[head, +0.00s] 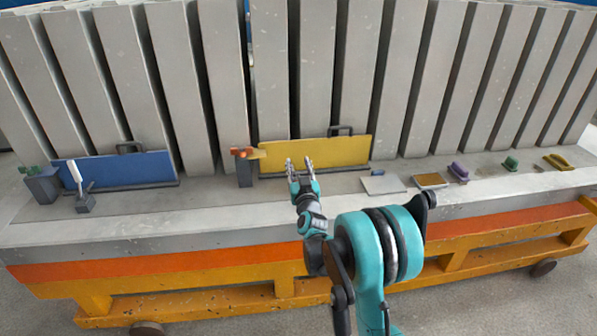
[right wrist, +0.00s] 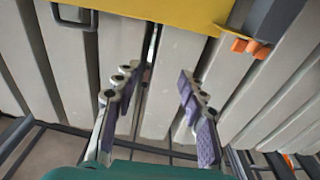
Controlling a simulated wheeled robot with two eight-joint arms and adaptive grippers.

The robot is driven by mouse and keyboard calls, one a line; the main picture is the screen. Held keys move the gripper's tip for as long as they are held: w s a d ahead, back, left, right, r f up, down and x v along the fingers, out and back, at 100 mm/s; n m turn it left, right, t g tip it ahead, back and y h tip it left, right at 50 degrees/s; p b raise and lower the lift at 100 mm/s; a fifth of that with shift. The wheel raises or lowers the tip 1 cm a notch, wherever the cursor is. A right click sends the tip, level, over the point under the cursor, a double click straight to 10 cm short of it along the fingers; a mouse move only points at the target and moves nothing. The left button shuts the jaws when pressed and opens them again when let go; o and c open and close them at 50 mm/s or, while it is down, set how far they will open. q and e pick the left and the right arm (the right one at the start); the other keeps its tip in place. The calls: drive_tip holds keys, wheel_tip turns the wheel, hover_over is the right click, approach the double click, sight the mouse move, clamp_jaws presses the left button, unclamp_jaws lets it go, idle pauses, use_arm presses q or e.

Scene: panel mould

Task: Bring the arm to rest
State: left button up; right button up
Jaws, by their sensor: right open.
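My right gripper (head: 299,165) is open and empty in the head view, just in front of the yellow panel (head: 318,154). In the right wrist view the fingers of the right gripper (right wrist: 157,95) stand apart with nothing between them. The yellow panel (right wrist: 165,10) crosses the top of that view, and its dark handle (right wrist: 72,17) shows at the upper left. My right arm comes up from the bottom of the head view, teal and black. My left gripper does not show in either view.
A blue panel (head: 118,171) stands at the left. A dark block with an orange part (head: 243,167) stands by the yellow panel. Along the bench (head: 180,222) at right lie a light plate (head: 383,184), a brown block (head: 431,181) and purple (head: 459,172), green (head: 511,163) and yellow (head: 558,161) pieces. Tall grey slabs (head: 270,70) stand behind.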

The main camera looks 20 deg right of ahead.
idle(0.6)
drive_tip(key=shift+s+a+r, duration=0.15)
drive_tip(key=shift+a+r, duration=0.05)
drive_tip(key=shift+a, duration=0.15)
drive_tip(key=s+a+r+n+g+y, duration=0.1)
drive_tip(key=s+a+g+y, duration=0.2)
drive_tip(key=s+a, duration=0.4)
drive_tip(key=s+a+r+n+g+y, duration=0.1)
drive_tip(key=s+a+n+g+y, duration=0.1)
drive_tip(key=s+a, duration=0.5)
drive_tip(key=s+f+g, duration=0.2)
drive_tip(key=s+f, duration=0.1)
drive_tip(key=s, duration=0.5)
drive_tip(key=s+f+g, duration=0.2)
drive_tip(key=s+f, duration=0.1)
drive_tip(key=s, duration=0.6)
drive_tip(key=s+f+g, duration=0.2)
drive_tip(key=s+f, duration=0.1)
drive_tip(key=s, duration=0.6)
drive_tip(key=shift+s+d+f+g+h, duration=0.2)
drive_tip(key=shift+d+f+g+h, duration=0.1)
drive_tip(key=shift+d+f+g, duration=0.1)
